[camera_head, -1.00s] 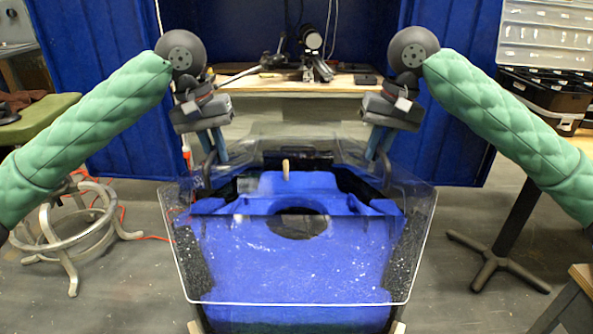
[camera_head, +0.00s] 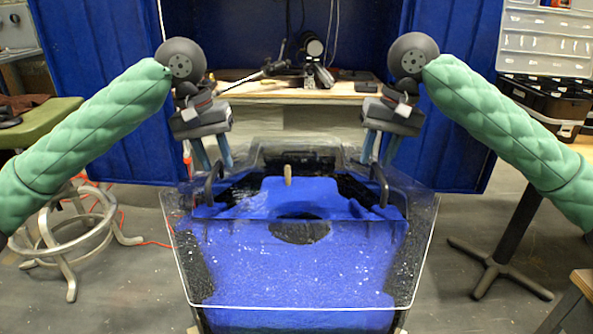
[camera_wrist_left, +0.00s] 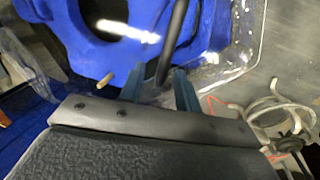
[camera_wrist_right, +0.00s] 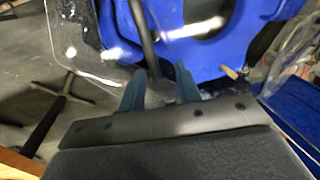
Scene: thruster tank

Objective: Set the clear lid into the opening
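The clear lid (camera_head: 186,262) lies over the blue tank (camera_head: 300,275), its near edge overhanging the front. I cannot tell whether it is seated in the opening. Two dark bar handles stand up from it, the left handle (camera_head: 211,172) and the right handle (camera_head: 380,180). My left gripper (camera_head: 213,166) is open at the left handle; its fingers are apart on either side of the bar in the left wrist view (camera_wrist_left: 160,82). My right gripper (camera_head: 377,160) is open at the right handle, the bar between its spread fingers in the right wrist view (camera_wrist_right: 158,82).
A small tan peg (camera_head: 288,175) stands at the middle of the tank. A round metal stool frame (camera_head: 70,235) is on the left floor and a dark table leg (camera_head: 505,240) on the right. A workbench (camera_head: 290,95) stands behind, between blue panels.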

